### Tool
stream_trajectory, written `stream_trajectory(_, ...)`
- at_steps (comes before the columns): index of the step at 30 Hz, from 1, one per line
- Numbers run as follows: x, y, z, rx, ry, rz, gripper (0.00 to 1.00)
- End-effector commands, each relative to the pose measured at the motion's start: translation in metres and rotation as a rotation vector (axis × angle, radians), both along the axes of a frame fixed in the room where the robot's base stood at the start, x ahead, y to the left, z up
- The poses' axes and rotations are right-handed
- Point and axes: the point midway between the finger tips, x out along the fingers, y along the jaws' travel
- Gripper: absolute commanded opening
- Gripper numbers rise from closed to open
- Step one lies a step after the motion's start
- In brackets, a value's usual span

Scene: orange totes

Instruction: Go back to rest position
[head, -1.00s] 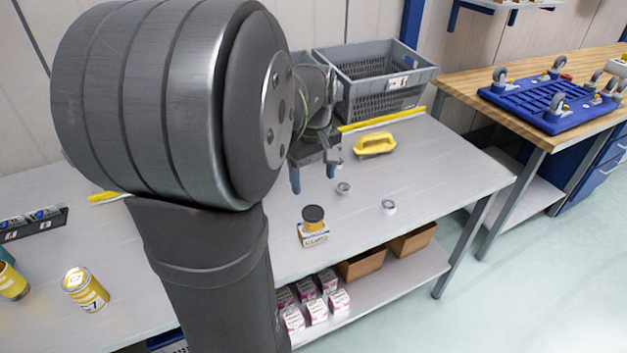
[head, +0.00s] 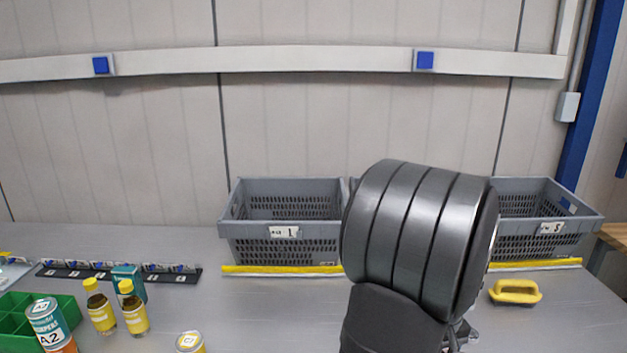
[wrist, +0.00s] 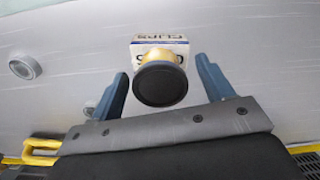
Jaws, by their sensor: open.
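My gripper (wrist: 162,72) is open in the wrist view, with its two blue fingers spread apart. In the head view my arm's large dark joint fills the centre right and hides most of the gripper.
Grey crates (head: 285,228) stand along the back of the table. Yellow-capped bottles (head: 100,312), a can marked A2 (head: 44,318) and a green bin (head: 15,303) are at the left. A yellow handled tool (head: 515,292) lies at the right. A small grey ring (wrist: 24,67) lies on the table.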

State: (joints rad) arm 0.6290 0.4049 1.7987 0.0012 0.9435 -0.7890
Motion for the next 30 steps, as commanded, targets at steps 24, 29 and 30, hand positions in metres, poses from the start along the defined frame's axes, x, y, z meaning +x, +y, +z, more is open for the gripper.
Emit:
stream_trajectory(24,0.0,0.0,0.027,-0.001,-0.001,0.0,0.73)
stream_trajectory(29,0.0,0.0,0.002,0.001,0.001,0.0,0.73)
stream_trajectory(30,0.002,-0.001,0.012,-0.005,-0.007,0.0,0.73)
